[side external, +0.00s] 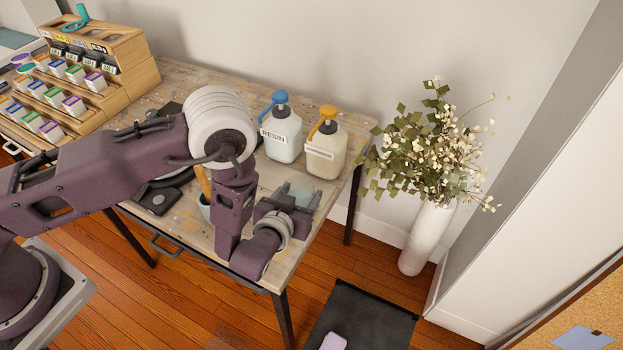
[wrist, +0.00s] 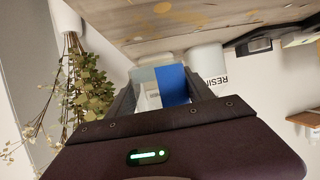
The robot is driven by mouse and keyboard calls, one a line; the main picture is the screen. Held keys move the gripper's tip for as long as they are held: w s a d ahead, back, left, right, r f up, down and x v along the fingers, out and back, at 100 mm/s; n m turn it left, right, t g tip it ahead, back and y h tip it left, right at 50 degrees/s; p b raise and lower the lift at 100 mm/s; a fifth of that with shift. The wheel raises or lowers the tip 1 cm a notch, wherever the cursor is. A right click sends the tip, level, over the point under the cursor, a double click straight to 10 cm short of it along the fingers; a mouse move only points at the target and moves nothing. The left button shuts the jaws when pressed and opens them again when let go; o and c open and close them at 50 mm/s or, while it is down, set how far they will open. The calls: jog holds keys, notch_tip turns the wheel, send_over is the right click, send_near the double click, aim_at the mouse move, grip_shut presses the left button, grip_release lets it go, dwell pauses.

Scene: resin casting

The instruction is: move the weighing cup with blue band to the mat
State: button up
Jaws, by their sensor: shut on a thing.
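My gripper (side external: 292,205) is at the right end of the workbench, beyond my wrist in the side view. In the wrist view its fingers (wrist: 165,92) are closed around the weighing cup with the blue band (wrist: 173,84). The cup's pale side and its blue band show between the fingers. In the side view a pale translucent part of the cup (side external: 304,192) shows at the fingers, and the rest is hidden. I cannot tell its exact height over the bench. A pale, smooth patch that may be the mat (side external: 270,176) lies on the bench, partly covered by my arm.
A resin bottle with a blue pump (side external: 282,140) and a bottle with an orange pump (side external: 325,148) stand behind my gripper. A small cup with a wooden stick (side external: 204,207) is left of my wrist. A wooden rack (side external: 125,60) stands far left. A vase (side external: 428,238) is beyond the bench.

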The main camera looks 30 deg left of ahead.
jog(key=w, duration=0.5)
jog(key=w+a, duration=0.1)
jog(key=w, duration=0.1)
jog(key=shift+w+a, duration=0.1)
jog(key=shift+w, duration=0.2)
jog(key=shift+w+f, duration=0.2)
jog(key=shift+w, duration=0.05)
jog(key=shift+f, duration=1.5)
jog(key=shift+f, duration=0.15)
jog(key=o, duration=1.4)
